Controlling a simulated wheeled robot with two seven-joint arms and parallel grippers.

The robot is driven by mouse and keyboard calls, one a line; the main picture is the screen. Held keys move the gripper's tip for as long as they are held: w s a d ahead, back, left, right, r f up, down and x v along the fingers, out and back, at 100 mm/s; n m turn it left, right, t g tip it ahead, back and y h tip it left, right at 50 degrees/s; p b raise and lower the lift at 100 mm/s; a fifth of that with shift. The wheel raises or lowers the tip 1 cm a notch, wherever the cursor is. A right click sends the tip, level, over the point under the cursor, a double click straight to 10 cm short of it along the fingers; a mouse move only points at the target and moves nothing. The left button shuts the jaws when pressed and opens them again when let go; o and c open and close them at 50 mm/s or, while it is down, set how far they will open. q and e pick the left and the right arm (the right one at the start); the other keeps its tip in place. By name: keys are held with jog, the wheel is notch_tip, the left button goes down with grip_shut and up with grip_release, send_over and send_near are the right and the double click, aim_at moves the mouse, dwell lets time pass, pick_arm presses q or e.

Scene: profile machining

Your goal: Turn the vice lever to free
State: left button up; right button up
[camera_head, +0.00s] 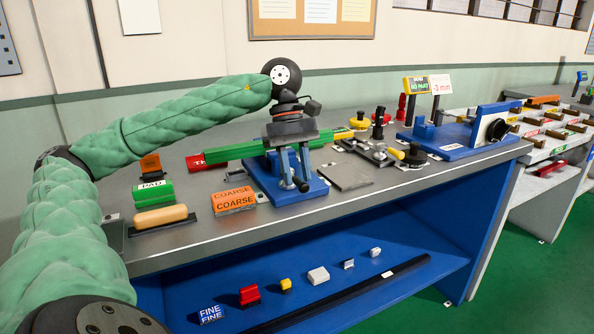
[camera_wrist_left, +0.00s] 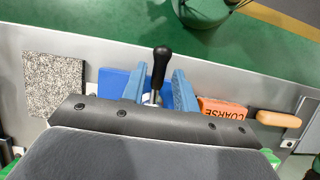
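The blue vice (camera_head: 312,188) stands on the bench top, with a long green profile (camera_head: 228,153) lying across it. Its lever shows a black handle (camera_wrist_left: 161,66) in the left wrist view, pointing toward the bench's front edge; its black end (camera_head: 303,187) also shows in the head view. My left gripper (camera_head: 296,172) is over the vice, pointing down. Its two blue-grey fingers (camera_wrist_left: 158,92) are apart, one on each side of the lever, with gaps visible beside the handle. The gripper body hides most of the vice jaws. My right gripper is not in view.
An orange COARSE block (camera_head: 234,202), a wooden-handled tool (camera_head: 161,216) and a green PAD block (camera_head: 153,191) lie left of the vice. A grey textured plate (camera_head: 345,177) lies right of it. A blue fixture (camera_head: 455,137) stands farther right. The lower shelf holds several small blocks.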

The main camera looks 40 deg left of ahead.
pick_arm(q)
jog(key=shift+o, duration=0.3)
jog(key=v, duration=0.6)
jog(key=shift+a+r+p, duration=0.1)
jog(key=shift+r+p, duration=0.2)
jog(key=shift+p, duration=0.1)
jog(key=shift+w+a+r, duration=0.1)
jog(key=shift+a+r, duration=0.15)
jog(key=shift+r, duration=0.2)
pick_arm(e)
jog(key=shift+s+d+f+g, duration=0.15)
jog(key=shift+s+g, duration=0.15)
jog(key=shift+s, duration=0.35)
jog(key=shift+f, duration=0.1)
